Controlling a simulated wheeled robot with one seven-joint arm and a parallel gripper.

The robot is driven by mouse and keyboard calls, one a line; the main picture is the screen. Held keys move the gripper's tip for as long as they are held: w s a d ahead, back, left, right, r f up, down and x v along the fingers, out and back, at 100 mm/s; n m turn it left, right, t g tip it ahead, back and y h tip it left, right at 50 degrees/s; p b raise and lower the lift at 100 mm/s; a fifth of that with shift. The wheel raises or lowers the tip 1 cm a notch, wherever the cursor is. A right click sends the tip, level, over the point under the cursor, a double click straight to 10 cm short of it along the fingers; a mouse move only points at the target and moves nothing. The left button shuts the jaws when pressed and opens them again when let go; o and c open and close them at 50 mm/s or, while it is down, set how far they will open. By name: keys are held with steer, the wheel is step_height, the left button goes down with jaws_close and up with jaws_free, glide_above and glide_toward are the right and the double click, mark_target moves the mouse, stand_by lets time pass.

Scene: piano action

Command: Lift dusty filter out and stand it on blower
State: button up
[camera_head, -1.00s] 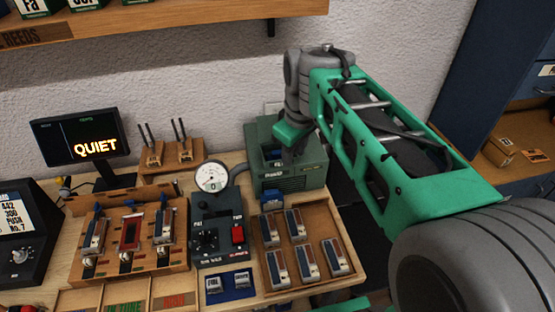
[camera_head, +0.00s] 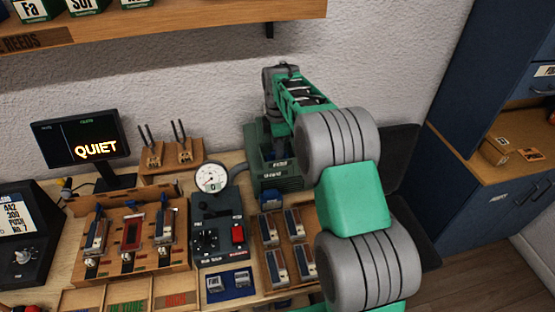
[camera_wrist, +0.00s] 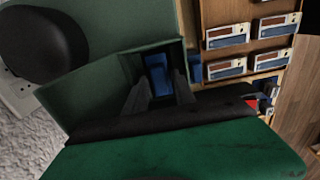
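The green blower box (camera_head: 284,183) stands at the back of the bench against the wall, partly hidden behind my arm. In the wrist view the blower (camera_wrist: 100,80) has an open rectangular slot with a blue piece (camera_wrist: 157,75) inside, seemingly the filter; its dustiness cannot be made out. My gripper (camera_wrist: 160,92) has its two dark fingers apart at the slot, one on each side of the blue piece, with dark gaps showing. Whether they touch it is unclear. In the head view my arm hides the gripper.
A second blue piece (camera_head: 271,197) sits in front of the blower. A wooden tray (camera_head: 284,291) of reed blocks, a dark control box (camera_head: 208,262) with a round gauge (camera_head: 211,177), and a screen reading QUIET (camera_head: 80,141) crowd the bench. A blue cabinet (camera_head: 462,110) stands right.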

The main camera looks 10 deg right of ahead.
jaws_close()
steer(key=shift+r+b, duration=0.1)
steer(key=shift+b, duration=0.2)
stand_by(0.3)
